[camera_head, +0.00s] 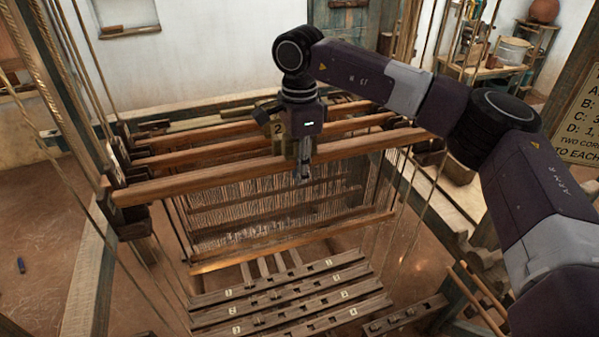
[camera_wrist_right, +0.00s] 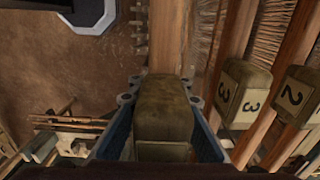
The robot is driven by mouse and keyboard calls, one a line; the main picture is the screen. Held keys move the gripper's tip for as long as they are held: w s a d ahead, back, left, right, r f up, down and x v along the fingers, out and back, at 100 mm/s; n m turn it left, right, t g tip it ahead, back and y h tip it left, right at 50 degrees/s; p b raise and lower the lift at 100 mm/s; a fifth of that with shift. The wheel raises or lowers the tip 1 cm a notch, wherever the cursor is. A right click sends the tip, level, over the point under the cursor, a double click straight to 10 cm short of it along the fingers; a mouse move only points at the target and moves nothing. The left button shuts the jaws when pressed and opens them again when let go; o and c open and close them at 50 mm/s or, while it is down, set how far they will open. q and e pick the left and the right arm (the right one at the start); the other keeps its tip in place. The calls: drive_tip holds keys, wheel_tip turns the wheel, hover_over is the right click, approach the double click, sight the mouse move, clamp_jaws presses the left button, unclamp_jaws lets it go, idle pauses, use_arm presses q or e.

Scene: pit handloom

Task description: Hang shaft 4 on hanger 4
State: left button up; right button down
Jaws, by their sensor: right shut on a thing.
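My right gripper (camera_head: 304,177) points down over the middle of the nearest wooden shaft (camera_head: 210,180). In the right wrist view its two fingers (camera_wrist_right: 161,103) are closed on either side of a worn olive block (camera_wrist_right: 164,125) on a wooden bar (camera_wrist_right: 168,40). No number shows on this block; by its place beside block 3 it appears to be shaft 4. Heddles (camera_head: 265,205) hang under the shafts, with a lower bar (camera_head: 290,241) below. Hanger 4 cannot be picked out; I cannot tell whether the shaft's ends are seated. My left gripper is not in view.
Blocks marked 3 (camera_wrist_right: 246,92) and 2 (camera_wrist_right: 296,95) sit on parallel bars close by. Numbered wooden bars (camera_head: 290,300) lie low in front. Cords (camera_head: 75,70) and frame posts flank the loom. A sign (camera_head: 572,125) stands at right.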

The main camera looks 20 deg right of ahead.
drive_tip(key=shift+f+b, duration=1.65)
drive_tip(key=shift+f, duration=1.15)
drive_tip(key=shift+s, duration=0.1)
drive_tip(key=c, duration=1.7)
unclamp_jaws()
